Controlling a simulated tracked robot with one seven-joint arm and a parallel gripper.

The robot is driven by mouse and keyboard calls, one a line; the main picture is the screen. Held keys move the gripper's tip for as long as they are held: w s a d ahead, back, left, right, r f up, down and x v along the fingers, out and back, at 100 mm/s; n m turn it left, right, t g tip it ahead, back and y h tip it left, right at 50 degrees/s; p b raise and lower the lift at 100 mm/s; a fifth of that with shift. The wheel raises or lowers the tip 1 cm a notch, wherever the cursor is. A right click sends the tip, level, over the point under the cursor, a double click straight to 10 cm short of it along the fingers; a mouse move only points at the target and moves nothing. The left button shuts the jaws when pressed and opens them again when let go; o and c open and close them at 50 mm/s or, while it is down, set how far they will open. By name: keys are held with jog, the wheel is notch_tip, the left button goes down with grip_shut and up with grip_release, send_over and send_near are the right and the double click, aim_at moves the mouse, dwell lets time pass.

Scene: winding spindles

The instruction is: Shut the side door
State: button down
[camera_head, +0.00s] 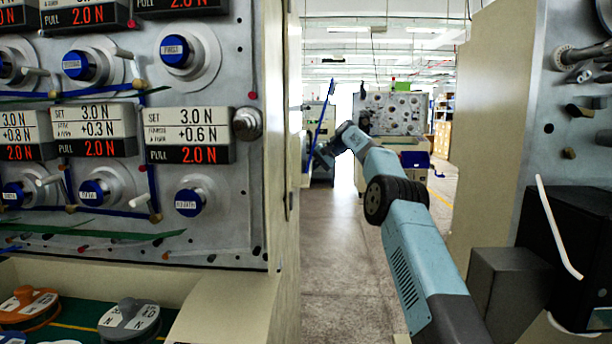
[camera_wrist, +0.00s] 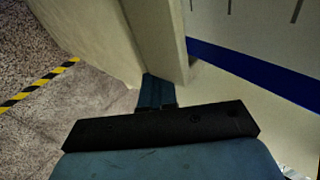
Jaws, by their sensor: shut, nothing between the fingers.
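The side door (camera_head: 308,140) appears as a narrow pale panel with a slanting blue stripe, just beyond the left machine, seen nearly edge-on and standing out into the aisle. In the wrist view, a cream panel with a blue stripe (camera_wrist: 255,72) fills the right side and looks like the same door. My gripper (camera_head: 322,158) is at the end of my outstretched arm, close beside the door. In the wrist view its fingers (camera_wrist: 156,88) are together and empty, at the foot of a cream edge. I cannot tell whether they touch it. The door's hinge and latch are not clear.
The left machine's cream side wall (camera_head: 284,170) borders the aisle. A cream cabinet side (camera_head: 490,140) and a dark box (camera_head: 570,250) stand at right. The grey floor (camera_head: 335,230) between is open. Yellow-black tape (camera_wrist: 38,86) marks the floor in the wrist view.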

jog(key=s+d+r, duration=0.1)
jog(key=s+d, duration=0.1)
jog(key=d, duration=0.5)
jog(key=s+d+r, duration=0.2)
jog(key=d, duration=0.6)
jog(key=s+a+r+h, duration=0.3)
jog(key=s+a+r, duration=0.35)
jog(key=s, duration=0.45)
jog(key=s+a+r+n+t+h, duration=0.1)
jog(key=s+r+h, duration=0.2)
jog(key=s, duration=1.5)
jog(key=s+d+f+h, duration=0.1)
jog(key=s+f, duration=0.4)
jog(key=s, duration=0.6)
jog(key=s+d+f+n+t+h, duration=0.1)
jog(key=s+d+f, duration=0.2)
jog(key=s, duration=0.9)
jog(key=s+d+f+t+h, duration=0.1)
jog(key=s+f, duration=0.6)
jog(key=s, duration=0.5)
jog(key=shift+d+f+n, duration=0.4)
